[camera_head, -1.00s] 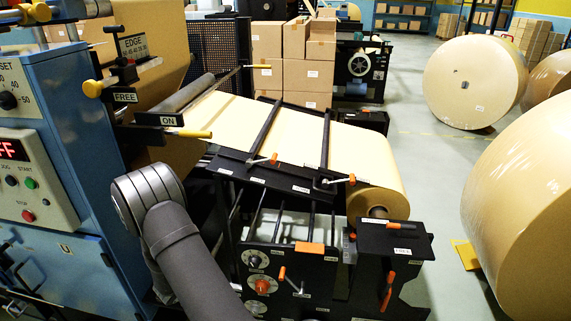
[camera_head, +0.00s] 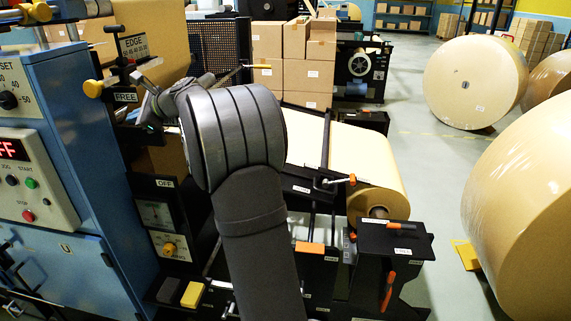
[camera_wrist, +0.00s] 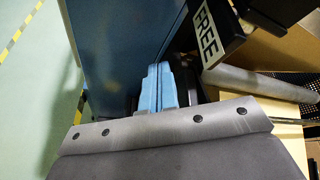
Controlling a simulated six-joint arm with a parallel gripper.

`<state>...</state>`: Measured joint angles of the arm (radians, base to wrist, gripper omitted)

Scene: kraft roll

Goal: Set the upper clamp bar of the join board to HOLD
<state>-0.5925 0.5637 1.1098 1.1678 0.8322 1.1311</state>
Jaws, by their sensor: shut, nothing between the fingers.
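The join board (camera_head: 300,186) is the black sloping frame right of my arm in the head view, with the pale kraft web over it. Its right clamp bar (camera_head: 326,140) crosses the web, with an orange-tipped lever (camera_head: 351,179) at its lower end. The left clamp bar, further up the slope, is hidden behind my arm. No HOLD label is readable. My gripper (camera_wrist: 160,88) shows in the wrist view as blue fingers shut together and empty, in front of a blue cabinet. It is away from the board, left of and below the FREE plate (camera_wrist: 208,33).
In the head view, the blue machine cabinet (camera_head: 90,150) stands close on the left of my gripper. The FREE plate also shows there (camera_head: 125,97), beside a yellow knob (camera_head: 92,88). A grey roller (camera_wrist: 262,85) lies right of my gripper in the wrist view. Large kraft rolls (camera_head: 475,80) stand right.

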